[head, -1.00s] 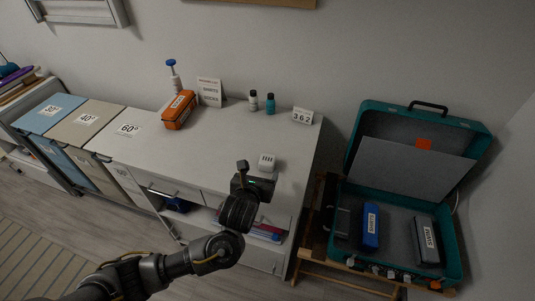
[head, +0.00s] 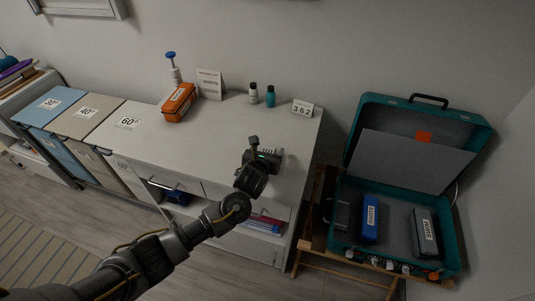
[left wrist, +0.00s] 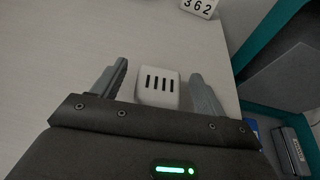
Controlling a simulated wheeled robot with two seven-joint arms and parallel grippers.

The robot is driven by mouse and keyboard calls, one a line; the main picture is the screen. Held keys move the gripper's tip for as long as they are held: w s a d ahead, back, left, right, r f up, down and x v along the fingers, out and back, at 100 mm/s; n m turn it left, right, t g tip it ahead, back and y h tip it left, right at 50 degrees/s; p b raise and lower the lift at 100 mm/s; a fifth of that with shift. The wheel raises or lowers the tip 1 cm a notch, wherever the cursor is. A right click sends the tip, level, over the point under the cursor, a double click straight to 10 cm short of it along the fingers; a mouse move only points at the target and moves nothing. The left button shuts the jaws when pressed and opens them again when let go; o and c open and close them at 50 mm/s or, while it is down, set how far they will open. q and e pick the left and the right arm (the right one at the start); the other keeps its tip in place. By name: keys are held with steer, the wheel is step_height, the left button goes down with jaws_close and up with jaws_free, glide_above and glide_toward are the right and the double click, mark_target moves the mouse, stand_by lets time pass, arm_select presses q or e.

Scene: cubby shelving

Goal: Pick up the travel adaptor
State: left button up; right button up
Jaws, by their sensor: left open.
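The travel adaptor (left wrist: 159,86) is a small white block with several dark slots on its top. It sits on the white cabinet top near its right end. In the left wrist view it lies between the two open fingers of my left gripper (left wrist: 155,84), with a gap on each side. My right gripper does not show.
A 362 sign (head: 302,109), two small bottles (head: 253,93) and an orange case (head: 179,102) stand farther back on the cabinet top (head: 220,130). An open teal suitcase (head: 352,255) stands to the right. The cabinet top around the adaptor is clear.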

mark_target(268, 149)
arm_select(q)
steer(key=shift+w+d+f, duration=0.1)
steer(key=shift+w+f, duration=0.15)
steer(key=shift+w, duration=0.3)
steer(key=c, duration=1.1)
steer(key=shift+r, duration=0.5)
step_height(268, 149, up, 3)
steer(key=shift+f, duration=0.2)
steer(key=r+p+v, duration=0.1)
steer(key=p+v, duration=0.2)
steer(key=v, duration=0.2)
steer(key=w+r+p+v, duration=0.1)
steer(key=p+v, duration=0.1)
steer(key=v, duration=0.4)
steer(key=r+p+v, duration=0.1)
steer(key=p+v, duration=0.2)
steer(key=v, duration=0.2)
steer(key=shift+a+r+p, duration=0.1)
steer(key=shift+a+p, duration=0.25)
steer(key=shift+a, duration=0.05)
